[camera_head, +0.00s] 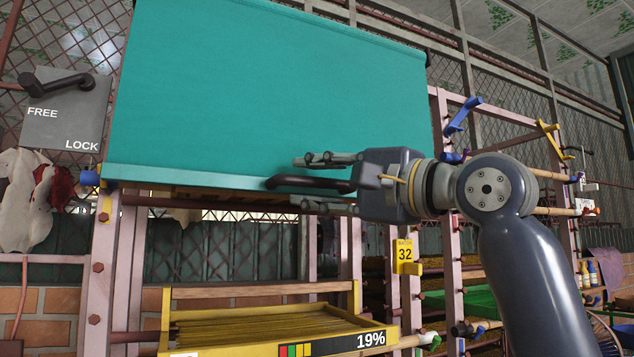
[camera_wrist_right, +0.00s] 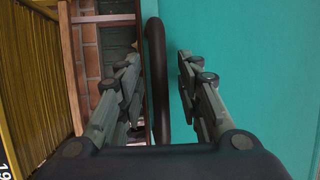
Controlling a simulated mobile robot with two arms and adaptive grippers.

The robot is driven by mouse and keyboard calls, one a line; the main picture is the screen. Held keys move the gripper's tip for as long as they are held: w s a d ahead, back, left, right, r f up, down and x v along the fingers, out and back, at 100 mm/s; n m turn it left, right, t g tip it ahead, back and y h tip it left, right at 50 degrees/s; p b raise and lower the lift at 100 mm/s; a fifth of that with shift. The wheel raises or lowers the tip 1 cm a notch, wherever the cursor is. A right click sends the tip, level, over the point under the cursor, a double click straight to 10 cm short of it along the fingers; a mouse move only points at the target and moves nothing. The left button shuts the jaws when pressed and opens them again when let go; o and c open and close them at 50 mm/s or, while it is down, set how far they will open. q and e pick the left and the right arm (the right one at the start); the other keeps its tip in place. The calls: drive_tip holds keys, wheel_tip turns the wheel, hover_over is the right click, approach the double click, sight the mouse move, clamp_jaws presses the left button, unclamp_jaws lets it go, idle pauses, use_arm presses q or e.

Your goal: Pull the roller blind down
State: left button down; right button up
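The teal roller blind (camera_head: 270,90) hangs in front of the rack, its lower edge above the yellow tray. A dark bar handle (camera_head: 290,182) sits at the blind's bottom edge. My right gripper (camera_head: 322,182) is open, one finger above the handle and one below it. In the right wrist view the handle (camera_wrist_right: 156,75) runs between the two spread fingers, with a gap on each side, and the blind (camera_wrist_right: 240,60) fills the right. My left gripper is not in view.
A yellow tray of sticks (camera_head: 275,330) marked 19% is below the blind.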

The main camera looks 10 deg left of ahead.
drive_tip(key=shift+s+d+f, duration=0.1)
drive_tip(key=shift+s+d, duration=0.05)
drive_tip(key=shift+d, duration=0.1)
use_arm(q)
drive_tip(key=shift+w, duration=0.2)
use_arm(e)
drive_tip(key=v, duration=1.1)
drive_tip(key=shift+s+d, duration=0.1)
drive_tip(key=shift+d, duration=0.05)
